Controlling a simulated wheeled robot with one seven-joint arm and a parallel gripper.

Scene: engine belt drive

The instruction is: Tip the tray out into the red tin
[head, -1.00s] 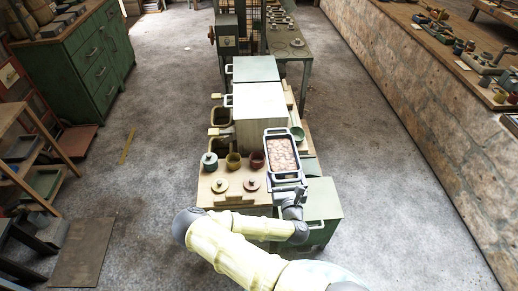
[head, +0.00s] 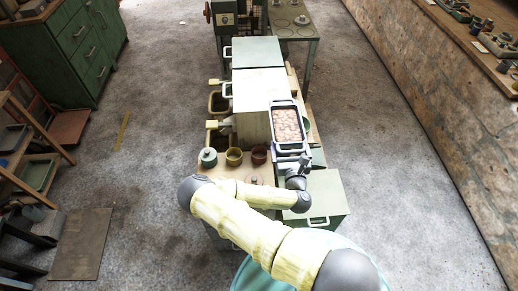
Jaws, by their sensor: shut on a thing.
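The red tin (head: 259,155) stands open on the wooden board, at the right end of a row of three small tins. My gripper (head: 291,157) is shut on the near end of the tray (head: 272,128). The tray is a dark, pale-rimmed rectangle, held up to the right of and beyond the red tin. It looks roughly level and holds many small brownish pieces (head: 287,122). The tray is apart from the tin in the picture. The jaws' hold on the tray is too small to see in detail. The inside of the red tin is hard to make out.
A pale block (head: 250,110) stands behind, and a green cabinet (head: 325,190) is at the right.

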